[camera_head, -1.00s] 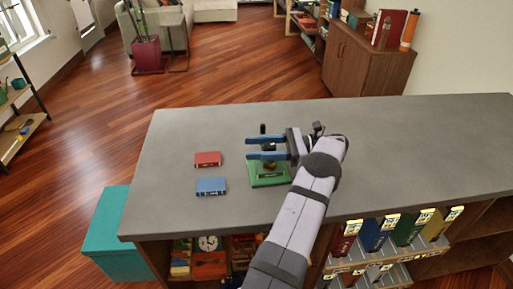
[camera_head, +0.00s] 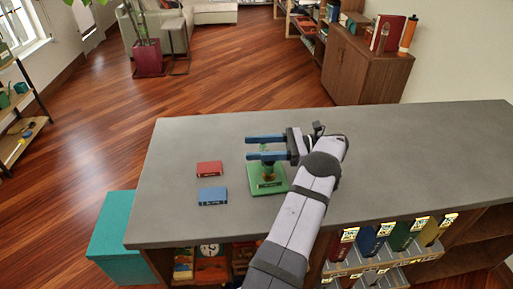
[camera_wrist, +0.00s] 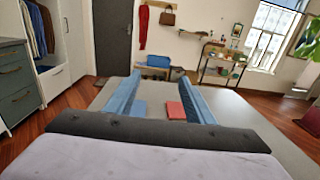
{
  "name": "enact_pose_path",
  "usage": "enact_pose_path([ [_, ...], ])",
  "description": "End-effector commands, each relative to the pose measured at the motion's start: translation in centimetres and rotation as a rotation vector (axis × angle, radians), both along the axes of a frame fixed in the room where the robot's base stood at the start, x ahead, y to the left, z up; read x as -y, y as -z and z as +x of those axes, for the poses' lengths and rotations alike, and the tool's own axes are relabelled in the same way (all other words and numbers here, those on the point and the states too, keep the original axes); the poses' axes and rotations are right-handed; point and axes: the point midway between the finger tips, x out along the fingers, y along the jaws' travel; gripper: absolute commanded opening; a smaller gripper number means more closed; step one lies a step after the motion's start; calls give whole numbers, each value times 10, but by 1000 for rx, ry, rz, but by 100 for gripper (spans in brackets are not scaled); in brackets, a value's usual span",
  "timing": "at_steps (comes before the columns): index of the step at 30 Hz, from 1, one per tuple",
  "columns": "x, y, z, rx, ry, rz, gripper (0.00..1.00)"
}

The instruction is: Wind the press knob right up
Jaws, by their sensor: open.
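A small green press (camera_head: 267,181) stands on the grey counter, its flat green base in plain view in the head view. My gripper (camera_head: 248,148) is open, its two blue fingers apart and pointing left above the base. The fingers cover the press's upper part, and its knob cannot be made out. A bit of the press shows just below the nearer finger. In the wrist view, the fingers (camera_wrist: 157,98) reach forward with a clear gap between them and nothing held; the press does not show there.
A red book (camera_head: 209,168) and a blue book (camera_head: 212,196) lie flat left of the press. The counter (camera_head: 430,150) is clear to the right. A bookend rack (camera_head: 390,245) of upright books is below the front edge. A teal box (camera_head: 112,225) stands left of the counter.

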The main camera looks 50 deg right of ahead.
Motion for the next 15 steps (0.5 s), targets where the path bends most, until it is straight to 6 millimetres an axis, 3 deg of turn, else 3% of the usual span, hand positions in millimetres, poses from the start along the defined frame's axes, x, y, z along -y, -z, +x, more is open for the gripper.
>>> enact_pose_path([
  [1,0,-14,0,0,0,0,49],
  [6,0,-34,0,0,0,0,49],
  [15,0,-51,0,0,0,0,49],
])
